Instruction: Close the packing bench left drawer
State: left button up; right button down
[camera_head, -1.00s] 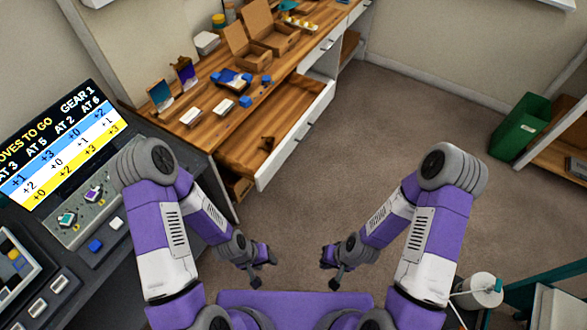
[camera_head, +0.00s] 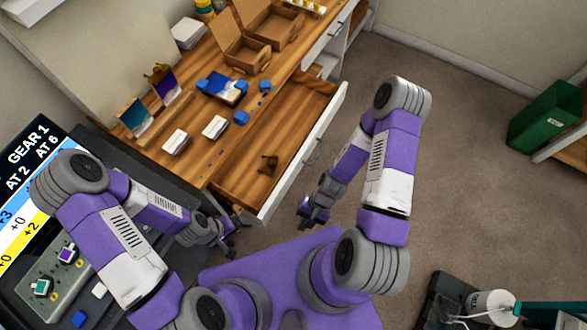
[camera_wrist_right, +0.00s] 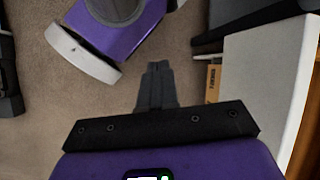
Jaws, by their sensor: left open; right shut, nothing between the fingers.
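The packing bench (camera_head: 190,58) is a wooden-topped bench. Its left drawer (camera_head: 240,185) is pulled well out, with a white front panel (camera_head: 300,165) and a small brown object (camera_head: 268,162) inside. My right gripper (camera_head: 308,222) is shut and empty, just outside the drawer front, with a small gap of floor between them. In the right wrist view the shut fingers (camera_wrist_right: 158,85) point over the carpet, and a white panel (camera_wrist_right: 262,85), seemingly the drawer front, is to their right. My left gripper (camera_head: 235,235) is open and empty, near the drawer's near corner.
On the bench top are cardboard boxes (camera_head: 240,52), white packs (camera_head: 175,140), blue pieces (camera_head: 241,118) and cards (camera_head: 135,117). A control console with a screen (camera_head: 25,180) stands at left. A green bin (camera_head: 545,118) is at far right.

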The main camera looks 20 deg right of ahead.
jog(key=s+f+m+y, duration=0.2)
jog(key=m, duration=0.1)
jog(key=m+t+y+b, duration=0.4)
jog(key=m+t, duration=1.2)
jog(key=m, duration=0.2)
send_near(294, 175)
jog(key=x, duration=0.6)
jog(key=shift+w+f+b, duration=0.15)
jog(key=shift+f+b, duration=0.1)
jog(key=shift+b, duration=0.15)
jog(key=shift+w+a, duration=0.2)
jog(key=shift+w, duration=0.05)
